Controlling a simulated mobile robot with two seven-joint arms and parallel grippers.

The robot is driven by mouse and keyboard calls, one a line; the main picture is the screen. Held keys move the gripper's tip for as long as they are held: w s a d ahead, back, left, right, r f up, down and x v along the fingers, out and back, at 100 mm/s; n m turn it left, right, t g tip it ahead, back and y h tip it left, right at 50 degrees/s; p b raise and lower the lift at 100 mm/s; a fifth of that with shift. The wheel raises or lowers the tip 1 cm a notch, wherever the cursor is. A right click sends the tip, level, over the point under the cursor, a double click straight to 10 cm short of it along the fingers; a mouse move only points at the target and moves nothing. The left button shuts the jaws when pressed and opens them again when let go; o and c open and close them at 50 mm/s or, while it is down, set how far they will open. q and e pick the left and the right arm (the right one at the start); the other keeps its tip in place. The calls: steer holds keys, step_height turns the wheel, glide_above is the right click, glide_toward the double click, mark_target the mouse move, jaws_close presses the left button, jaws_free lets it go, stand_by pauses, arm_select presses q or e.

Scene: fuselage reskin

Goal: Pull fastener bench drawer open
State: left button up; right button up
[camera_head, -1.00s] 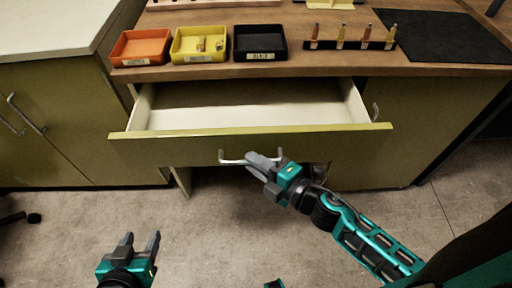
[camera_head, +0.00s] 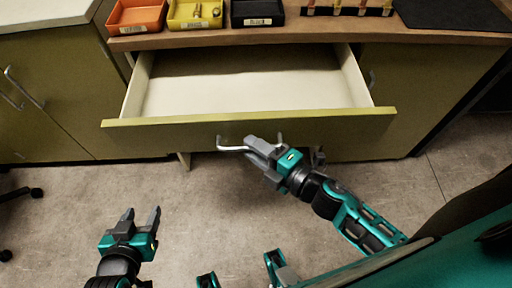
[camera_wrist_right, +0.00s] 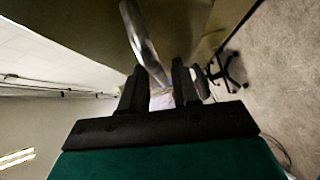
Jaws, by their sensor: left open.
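The fastener bench drawer (camera_head: 160,138) has a green front and a pale, empty interior, and it stands well open below the wooden bench top. Its silver bar handle (camera_head: 229,148) is on the middle of the front; the bar also shows in the right wrist view (camera_wrist_right: 140,38). My right gripper (camera_head: 253,150) is at the handle, with the bar running between its two fingers; the exact contact is partly hidden. My left gripper (camera_head: 141,212) is open and empty, low over the floor and apart from the drawer.
On the bench top (camera_head: 345,35) stand an orange bin (camera_head: 137,17), a yellow bin (camera_head: 193,14), a black bin (camera_head: 257,13) and a rack with several small items (camera_head: 346,11). A green cabinet (camera_head: 60,100) stands at the left. The floor (camera_head: 200,200) before the drawer is mostly clear.

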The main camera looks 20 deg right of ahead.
steer(key=shift+o, duration=0.5)
steer(key=v, duration=1.3)
steer(key=shift+b, duration=0.3)
steer(key=w+f+m+g+h+p, duration=0.1)
steer(key=w+f+m+h+p, duration=0.1)
steer(key=m, duration=0.7)
steer(key=w+f+m+g+h+p, duration=0.2)
steer(key=w+f+m+h, duration=0.1)
steer(key=m, duration=0.7)
steer(key=shift+w+a+m+h, duration=0.15)
steer(key=shift+w+m+h, duration=0.15)
steer(key=shift+w+h, duration=0.15)
steer(key=shift+r, duration=0.1)
